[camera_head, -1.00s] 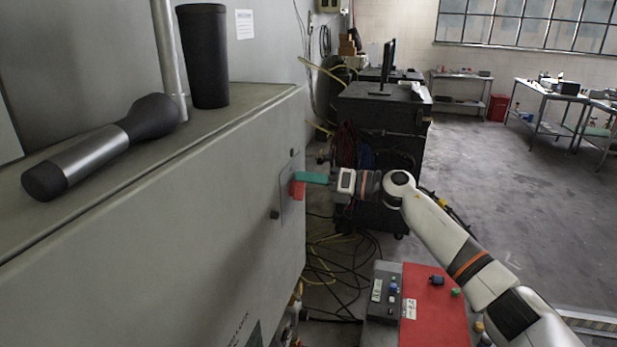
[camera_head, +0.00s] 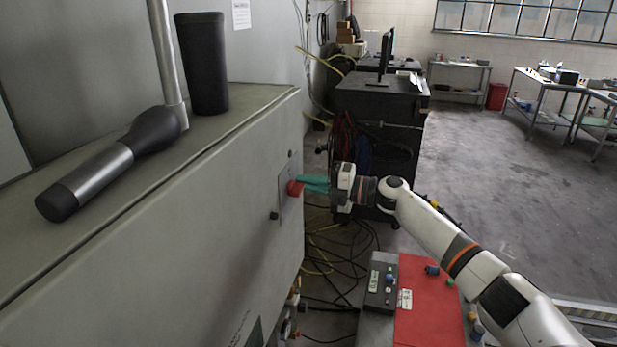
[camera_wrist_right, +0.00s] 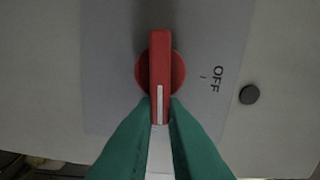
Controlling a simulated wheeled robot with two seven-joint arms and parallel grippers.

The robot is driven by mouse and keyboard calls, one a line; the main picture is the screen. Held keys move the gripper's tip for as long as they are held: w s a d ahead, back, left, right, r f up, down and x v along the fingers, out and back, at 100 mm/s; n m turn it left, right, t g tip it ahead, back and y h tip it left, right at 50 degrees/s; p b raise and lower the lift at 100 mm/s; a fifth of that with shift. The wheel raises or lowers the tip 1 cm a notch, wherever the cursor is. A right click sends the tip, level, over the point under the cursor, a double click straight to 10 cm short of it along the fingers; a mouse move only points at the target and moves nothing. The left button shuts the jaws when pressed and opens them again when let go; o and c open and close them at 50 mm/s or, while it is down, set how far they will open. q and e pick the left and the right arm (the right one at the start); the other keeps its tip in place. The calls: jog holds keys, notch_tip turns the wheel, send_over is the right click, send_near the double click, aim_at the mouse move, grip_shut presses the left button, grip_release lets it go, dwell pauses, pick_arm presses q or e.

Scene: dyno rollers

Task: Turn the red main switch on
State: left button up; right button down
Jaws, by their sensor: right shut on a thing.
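The red main switch (camera_head: 294,188) sits on a grey plate on the side of the large grey cabinet. In the right wrist view, its red handle (camera_wrist_right: 160,60) lies upright in the picture, with a white line on its lower half. The word OFF is printed to its right, turned sideways; the white line points down, not at OFF. My right gripper (camera_head: 308,184) has green fingers, one on each side of the handle's lower end, and is shut on it. Its fingertips also show in the right wrist view (camera_wrist_right: 160,113). My left gripper is not in view.
A dark cup (camera_head: 203,65) and a black-and-silver tool-like object (camera_head: 95,175) are on the cabinet top (camera_head: 240,98). A round black knob (camera_wrist_right: 249,94) is beside the plate. A red-topped control box (camera_head: 425,300) stands below my right arm. Cables lie on the floor.

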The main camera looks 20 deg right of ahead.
jog(key=shift+f+m, duration=0.15)
jog(key=shift+m, duration=0.55)
jog(key=c, duration=1.5)
grip_release()
jog(key=shift+b+v, duration=2.15)
jog(key=shift+v, duration=3.85)
jog(key=shift+f, duration=0.1)
